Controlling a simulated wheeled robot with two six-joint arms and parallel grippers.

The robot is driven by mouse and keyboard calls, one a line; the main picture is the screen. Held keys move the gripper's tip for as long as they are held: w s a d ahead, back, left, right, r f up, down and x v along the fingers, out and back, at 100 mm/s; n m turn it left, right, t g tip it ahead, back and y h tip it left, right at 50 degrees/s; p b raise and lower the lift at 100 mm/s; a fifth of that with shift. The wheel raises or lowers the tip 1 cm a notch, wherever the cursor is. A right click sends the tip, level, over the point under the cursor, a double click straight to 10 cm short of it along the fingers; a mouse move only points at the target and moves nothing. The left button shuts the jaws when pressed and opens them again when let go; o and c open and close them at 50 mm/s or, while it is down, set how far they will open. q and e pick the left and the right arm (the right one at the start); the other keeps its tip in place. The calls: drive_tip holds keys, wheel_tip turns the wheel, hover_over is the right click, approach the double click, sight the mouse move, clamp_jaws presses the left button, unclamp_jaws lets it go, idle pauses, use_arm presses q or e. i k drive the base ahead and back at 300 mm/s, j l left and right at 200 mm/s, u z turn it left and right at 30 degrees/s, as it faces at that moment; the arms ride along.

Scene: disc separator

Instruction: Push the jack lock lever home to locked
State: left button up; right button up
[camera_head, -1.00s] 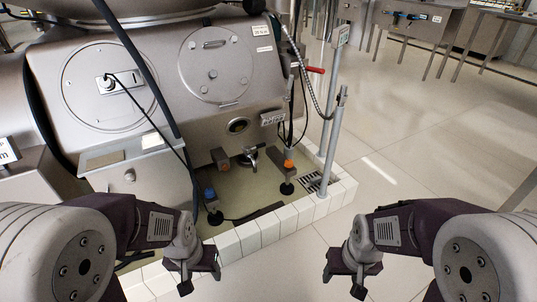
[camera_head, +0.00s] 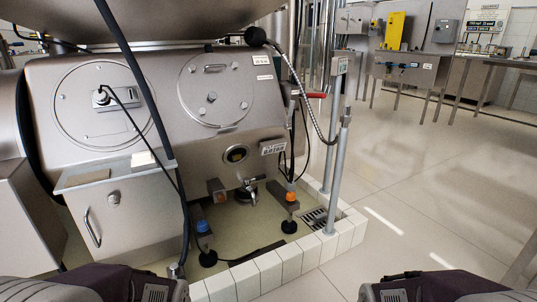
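A red-handled lever (camera_head: 317,95) sticks out to the right from the right side of the steel separator machine (camera_head: 150,130). It looks roughly level, and it is the only clear lever I see there. I cannot tell for sure that it is the jack lock lever, or whether it is locked. Below the machine stand a foot with an orange collar (camera_head: 290,197) and a foot with a blue collar (camera_head: 202,227). Only parts of my arms show at the bottom edge, well below and apart from the machine. Both grippers are out of view.
A white tiled curb (camera_head: 270,272) rings the wet pit under the machine. A drain grate (camera_head: 314,217) and a steel post (camera_head: 338,170) stand at its right corner, near a ribbed hose. A steel cabinet (camera_head: 125,215) is at left. The tiled floor (camera_head: 420,200) at right is clear.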

sight(173, 267)
drive_tip(key=u, duration=1.05)
